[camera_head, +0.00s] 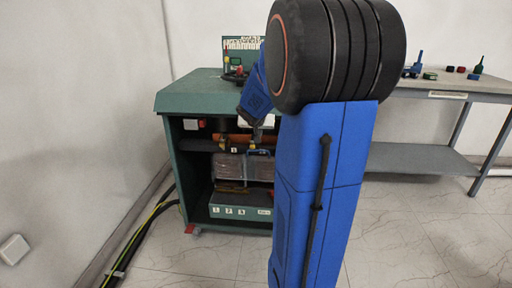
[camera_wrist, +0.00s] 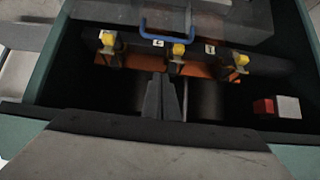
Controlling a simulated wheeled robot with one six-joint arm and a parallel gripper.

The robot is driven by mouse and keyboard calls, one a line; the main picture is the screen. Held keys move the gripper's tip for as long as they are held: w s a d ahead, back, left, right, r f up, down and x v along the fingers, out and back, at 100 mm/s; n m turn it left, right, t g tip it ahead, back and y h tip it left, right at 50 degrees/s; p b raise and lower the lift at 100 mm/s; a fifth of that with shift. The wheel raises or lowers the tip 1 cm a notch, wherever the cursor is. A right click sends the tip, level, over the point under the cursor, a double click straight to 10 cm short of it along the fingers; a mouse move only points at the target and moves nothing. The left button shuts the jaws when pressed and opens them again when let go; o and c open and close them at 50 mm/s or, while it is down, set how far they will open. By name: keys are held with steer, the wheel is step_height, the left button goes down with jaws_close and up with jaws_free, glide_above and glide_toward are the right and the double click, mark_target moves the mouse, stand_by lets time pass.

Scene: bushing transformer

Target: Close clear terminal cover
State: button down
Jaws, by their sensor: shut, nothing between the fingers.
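The clear terminal cover (camera_head: 232,168) is a see-through panel in the open front of the green cabinet, below the orange terminal row (camera_head: 232,141). Its blue handle (camera_head: 262,152) is at its upper edge. In the wrist view the cover (camera_wrist: 105,12) is at the top, with the blue handle (camera_wrist: 165,27) in front of the terminals, so the terminals are exposed. My gripper (camera_wrist: 165,88) is shut and empty, its fingers pointing toward the middle terminal and apart from the handle in the picture. In the head view my arm hides the cabinet's right side.
A red block (camera_wrist: 263,106) and a white block (camera_wrist: 288,107) are inside at one side. A workbench (camera_head: 455,84) stands at right. Cables (camera_head: 140,240) lie at left.

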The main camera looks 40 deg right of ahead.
mark_target(259, 151)
steer(key=x, duration=0.5)
steer(key=a+f+x, duration=0.1)
steer(key=x, duration=0.2)
steer(key=shift+s+d+f, duration=0.15)
steer(key=shift+s+f, duration=0.05)
steer(key=shift+s+a+f, duration=0.55)
steer(key=shift+s+a, duration=0.15)
steer(key=shift+a, duration=0.1)
steer(key=shift+a, duration=0.1)
